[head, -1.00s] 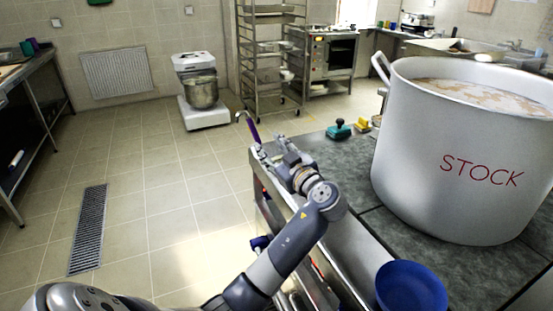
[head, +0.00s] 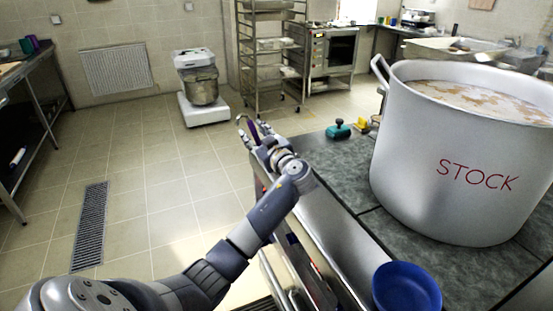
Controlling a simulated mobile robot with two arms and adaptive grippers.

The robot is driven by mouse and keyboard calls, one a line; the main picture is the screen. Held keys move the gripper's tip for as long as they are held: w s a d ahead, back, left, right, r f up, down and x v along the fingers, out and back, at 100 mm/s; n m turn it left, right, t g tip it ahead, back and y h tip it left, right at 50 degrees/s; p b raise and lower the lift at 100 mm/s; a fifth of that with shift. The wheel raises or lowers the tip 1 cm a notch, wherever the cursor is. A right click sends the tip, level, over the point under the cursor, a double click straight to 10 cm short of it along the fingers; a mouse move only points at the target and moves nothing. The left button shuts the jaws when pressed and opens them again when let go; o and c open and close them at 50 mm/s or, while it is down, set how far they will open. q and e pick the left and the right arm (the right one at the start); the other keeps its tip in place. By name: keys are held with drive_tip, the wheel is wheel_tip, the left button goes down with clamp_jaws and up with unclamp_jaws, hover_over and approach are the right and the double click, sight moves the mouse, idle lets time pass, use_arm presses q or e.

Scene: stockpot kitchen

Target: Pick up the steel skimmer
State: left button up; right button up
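A purple handle with a pale hooked end (head: 254,131) stands up at the far left corner of the counter. It may be the steel skimmer; its lower part is hidden behind my gripper and the counter edge. My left gripper (head: 262,143) is at this handle, with its fingers beside or around it. The fingers are small and overlap the handle, so I cannot tell whether they touch it or are closed. My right gripper is not in view.
A large stockpot (head: 445,155) marked STOCK stands on the dark counter (head: 345,175). A blue bowl (head: 406,288) is at the front. A teal-handled object (head: 339,129) and a yellow one (head: 361,123) lie behind.

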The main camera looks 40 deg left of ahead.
use_arm(q)
drive_tip(key=shift+c, duration=0.6)
clamp_jaws()
